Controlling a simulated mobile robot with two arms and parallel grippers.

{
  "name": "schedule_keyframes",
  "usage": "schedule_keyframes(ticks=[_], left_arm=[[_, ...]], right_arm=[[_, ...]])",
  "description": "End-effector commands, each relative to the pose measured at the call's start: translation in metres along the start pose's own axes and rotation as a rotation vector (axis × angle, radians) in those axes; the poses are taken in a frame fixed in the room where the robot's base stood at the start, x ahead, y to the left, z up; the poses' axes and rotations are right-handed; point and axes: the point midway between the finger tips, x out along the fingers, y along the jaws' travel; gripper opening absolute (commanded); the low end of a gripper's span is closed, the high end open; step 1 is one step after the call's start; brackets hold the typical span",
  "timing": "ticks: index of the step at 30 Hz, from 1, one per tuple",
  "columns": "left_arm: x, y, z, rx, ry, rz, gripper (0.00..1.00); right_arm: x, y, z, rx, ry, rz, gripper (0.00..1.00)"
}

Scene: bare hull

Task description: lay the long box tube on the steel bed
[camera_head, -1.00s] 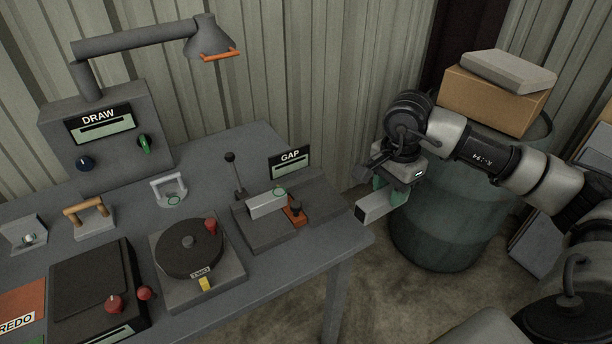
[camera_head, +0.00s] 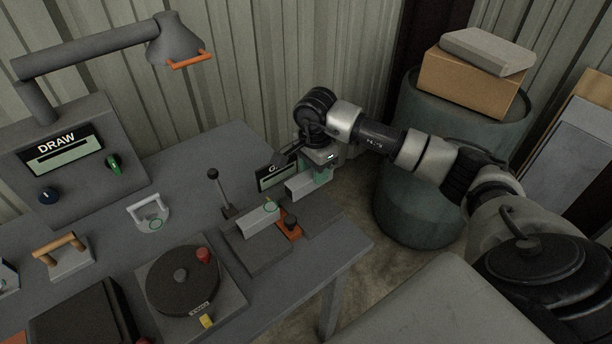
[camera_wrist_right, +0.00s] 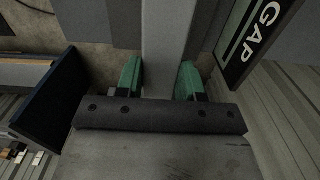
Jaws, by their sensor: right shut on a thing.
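A light grey box tube (camera_head: 303,188) is in my right gripper (camera_head: 322,176), held over the right back part of the bench. In the right wrist view the same tube (camera_wrist_right: 167,45) runs between the green fingertips of the gripper (camera_wrist_right: 160,82). The dark grey steel bed (camera_head: 257,253) is on the bench, left of and nearer than the held tube. A light grey block (camera_head: 256,221) lies on the bed, beside an orange clamp part (camera_head: 289,226). The held tube appears above and apart from the bed. My left gripper is not in view.
The GAP sign (camera_head: 275,172) stands close behind my right gripper, partly hidden by it. A black-knobbed lever (camera_head: 220,190) rises left of it. A turntable (camera_head: 182,275) is further left. A drum (camera_head: 415,205) with a cardboard box (camera_head: 472,83) stands right of the bench.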

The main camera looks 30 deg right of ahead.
Motion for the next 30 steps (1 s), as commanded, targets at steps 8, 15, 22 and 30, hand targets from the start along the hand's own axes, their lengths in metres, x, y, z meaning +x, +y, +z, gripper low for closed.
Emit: schedule_keyframes(ticks=[8,15,22,30], left_arm=[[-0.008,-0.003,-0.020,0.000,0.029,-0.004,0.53],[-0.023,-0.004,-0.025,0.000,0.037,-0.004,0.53],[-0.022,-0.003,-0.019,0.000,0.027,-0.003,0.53],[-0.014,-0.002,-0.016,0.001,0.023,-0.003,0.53]], right_arm=[[0.015,-0.019,0.008,-0.001,0.000,0.001,0.12],[0.046,-0.018,0.008,0.000,-0.001,0.003,0.12],[0.053,-0.019,0.007,0.000,0.000,-0.001,0.12],[0.059,-0.019,0.007,-0.001,0.001,-0.002,0.12]])
